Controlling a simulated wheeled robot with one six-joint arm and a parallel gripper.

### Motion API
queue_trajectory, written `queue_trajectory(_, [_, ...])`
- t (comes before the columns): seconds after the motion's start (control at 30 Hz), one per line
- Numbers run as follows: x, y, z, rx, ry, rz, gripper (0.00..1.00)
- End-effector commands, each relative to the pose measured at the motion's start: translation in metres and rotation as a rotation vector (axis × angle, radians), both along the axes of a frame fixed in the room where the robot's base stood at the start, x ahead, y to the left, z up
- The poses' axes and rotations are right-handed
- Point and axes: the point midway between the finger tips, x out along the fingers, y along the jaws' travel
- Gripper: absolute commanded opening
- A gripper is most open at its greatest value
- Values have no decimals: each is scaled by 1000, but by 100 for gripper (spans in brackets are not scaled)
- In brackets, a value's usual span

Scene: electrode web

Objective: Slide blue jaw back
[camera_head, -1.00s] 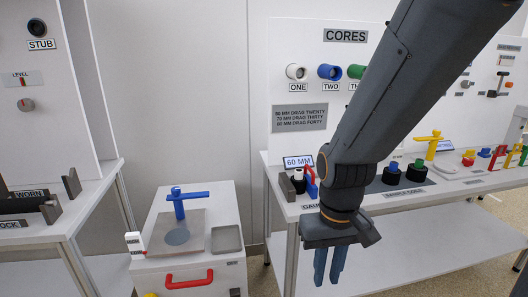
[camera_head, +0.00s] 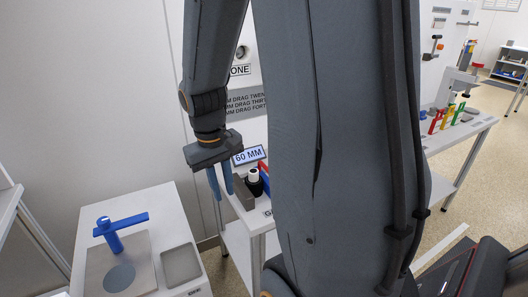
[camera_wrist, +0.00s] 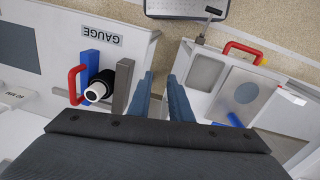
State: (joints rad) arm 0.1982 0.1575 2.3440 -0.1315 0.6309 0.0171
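The blue jaw (camera_wrist: 90,62) stands on the gauge bench, with a red handle (camera_wrist: 75,84) on its outer side in the wrist view. A black core with a white end (camera_wrist: 97,88) sits between the blue jaw and a grey fixed jaw (camera_wrist: 122,88). In the head view the grey jaw (camera_head: 243,194) shows, while my arm hides part of the gauge. My gripper (camera_wrist: 160,77) is open and empty, its blue fingers apart. It hangs beside the grey jaw, over the gap between bench and cabinet. In the head view my gripper (camera_head: 220,184) is left of the gauge.
A 60 MM display (camera_head: 249,155) stands behind the gauge. A white cabinet (camera_head: 190,222) with a blue T-handle (camera_head: 120,228) and a grey recess (camera_head: 181,265) stands to the left. Coloured tools (camera_head: 445,118) stand on the bench farther right.

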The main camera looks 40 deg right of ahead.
Motion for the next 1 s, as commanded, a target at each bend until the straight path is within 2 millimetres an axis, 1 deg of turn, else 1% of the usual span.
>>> queue_trajectory(0.03, [7,-27,19,-17,5,-27,18])
queue_trajectory(0.07, [12,-42,25,-29,6,-39,18])
queue_trajectory(0.1, [17,-61,32,-44,9,-53,18])
queue_trajectory(0.2, [26,-105,47,-75,16,-87,18])
queue_trajectory(0.3, [29,-137,55,-98,22,-111,18])
queue_trajectory(0.33, [30,-144,57,-103,22,-117,18])
queue_trajectory(0.43, [30,-158,58,-113,27,-128,18])
queue_trajectory(0.53, [29,-164,52,-116,30,-130,18])
queue_trajectory(0.83, [26,-171,9,-113,31,-131,18])
queue_trajectory(1.0, [26,-175,-8,-115,28,-131,18])
